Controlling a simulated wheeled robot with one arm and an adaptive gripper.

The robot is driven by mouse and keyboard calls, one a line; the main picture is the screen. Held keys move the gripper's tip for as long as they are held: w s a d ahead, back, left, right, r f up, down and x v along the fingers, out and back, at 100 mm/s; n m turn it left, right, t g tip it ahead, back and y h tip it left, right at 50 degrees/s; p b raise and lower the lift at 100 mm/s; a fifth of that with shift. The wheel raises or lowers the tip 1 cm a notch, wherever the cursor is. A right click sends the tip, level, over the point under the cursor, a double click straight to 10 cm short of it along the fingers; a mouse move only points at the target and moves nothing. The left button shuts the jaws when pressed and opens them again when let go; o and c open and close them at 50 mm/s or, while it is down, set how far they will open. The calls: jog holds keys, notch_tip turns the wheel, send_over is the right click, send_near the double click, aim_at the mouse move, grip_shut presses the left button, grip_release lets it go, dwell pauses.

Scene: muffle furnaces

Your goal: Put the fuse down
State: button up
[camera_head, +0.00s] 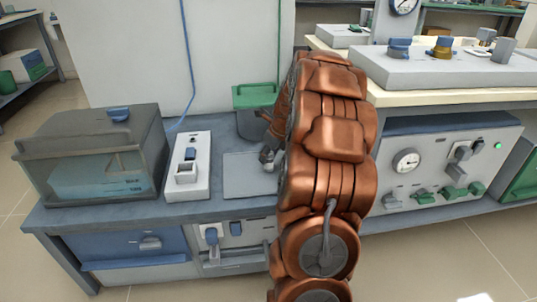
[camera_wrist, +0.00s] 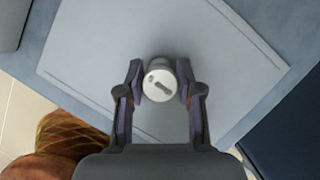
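The fuse (camera_wrist: 160,84) is a short grey cylinder with a pale round end and a dark slot mark, seen nearly end-on in the wrist view. My gripper (camera_wrist: 160,80) has one fingertip on each side of it and is shut on it. Below the fuse is a flat pale grey plate (camera_wrist: 205,45) on the bench. Whether the fuse touches the plate cannot be told. In the head view my copper arm hides part of the plate (camera_head: 245,178), and my gripper (camera_head: 267,156) shows only in part at the arm's left edge, above the plate.
On the blue-grey bench (camera_head: 110,208), a white switch box (camera_head: 188,165) stands left of the plate, and a glass-fronted dark box (camera_head: 95,155) stands farther left. A green box (camera_head: 255,95) is behind. A control panel (camera_head: 430,160) lies right of my arm.

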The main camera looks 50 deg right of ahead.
jog(key=o, duration=0.4)
jog(key=shift+r, duration=0.1)
jog(key=p+v, duration=0.4)
jog(key=v, duration=0.8)
jog(key=s+a+f+n+g+y, duration=0.1)
jog(key=s+a+n+g, duration=0.15)
jog(key=a+n, duration=0.9)
jog(key=s+a+f+n+g+y, duration=0.1)
jog(key=s+a+n, duration=0.45)
jog(key=a, duration=1.05)
jog(key=s+a+f+n+g+h, duration=0.1)
jog(key=s+a+n+g, duration=0.1)
jog(key=s+a+n, duration=0.3)
jog(key=s+a+f+n+g+h, duration=0.1)
jog(key=s+a+n, duration=0.4)
jog(key=s+n, duration=0.8)
jog(key=shift+f+n+g, duration=0.5)
jog(key=shift+n+g, duration=0.1)
jog(key=shift+g, duration=0.05)
jog(key=shift+a, duration=0.1)
